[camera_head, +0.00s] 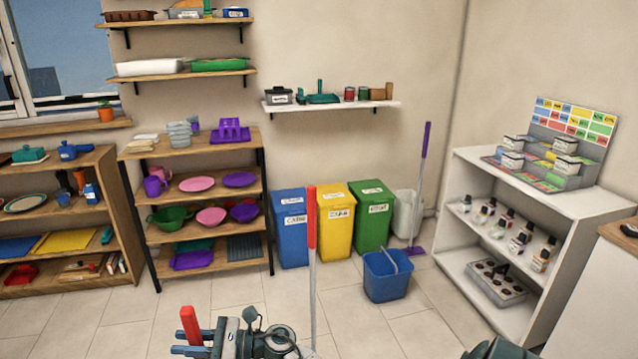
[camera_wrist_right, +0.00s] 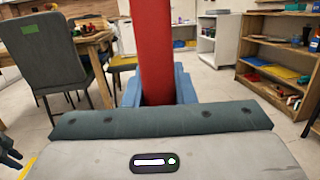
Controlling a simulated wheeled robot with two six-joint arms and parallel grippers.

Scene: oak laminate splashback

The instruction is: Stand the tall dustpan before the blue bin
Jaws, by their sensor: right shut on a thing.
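My right gripper (camera_head: 190,350) is at the bottom of the head view, its blue fingers pointing left. It is shut on an upright red handle (camera_head: 190,326), which also shows between the blue fingers in the right wrist view (camera_wrist_right: 155,50). The handle looks like the tall dustpan's, but its lower part is out of view. The blue bin (camera_head: 291,228) stands against the wall, left of the yellow bin, well beyond the gripper.
A red-handled pole (camera_head: 311,220) stands upright between me and the bins. A yellow bin (camera_head: 343,218), a green bin (camera_head: 373,217) and a blue bucket (camera_head: 387,278) are to the right. A shelf (camera_head: 265,210) borders the blue bin's left. Floor before the blue bin is clear.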

